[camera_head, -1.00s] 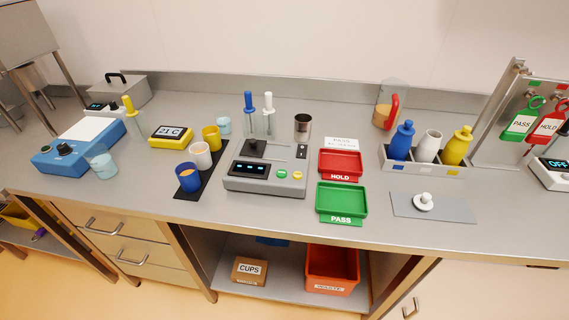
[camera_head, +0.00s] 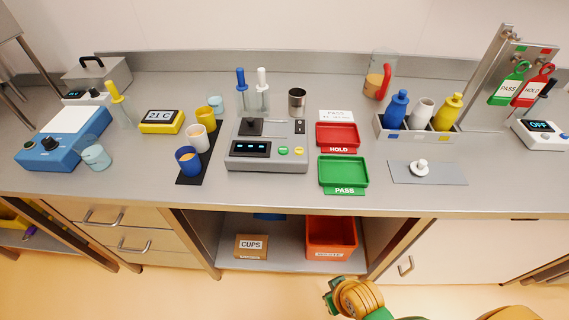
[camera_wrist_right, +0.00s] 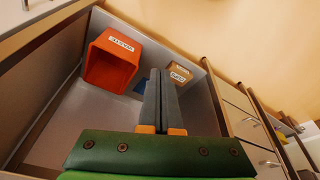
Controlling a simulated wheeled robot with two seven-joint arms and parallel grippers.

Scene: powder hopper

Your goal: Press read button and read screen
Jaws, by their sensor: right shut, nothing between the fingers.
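The grey reader device (camera_head: 265,150) stands at the middle of the bench. Its dark screen (camera_head: 250,148) faces front and shows small light-blue marks, too small to read. A green button (camera_head: 283,150) and a yellow button (camera_head: 299,151) sit right of the screen. My right gripper (camera_wrist_right: 161,100) is shut and empty in the right wrist view, pointing toward the open shelf under the bench. My right arm also shows at the bottom of the head view, low in front of the bench and apart from the device. My left gripper is not in view.
A red HOLD tray (camera_head: 338,135) and green PASS tray (camera_head: 343,171) sit right of the device. Cups stand on a black strip (camera_head: 197,165) to its left. An orange bin (camera_head: 331,238) and CUPS box (camera_head: 251,245) are on the shelf below. The bench front is clear.

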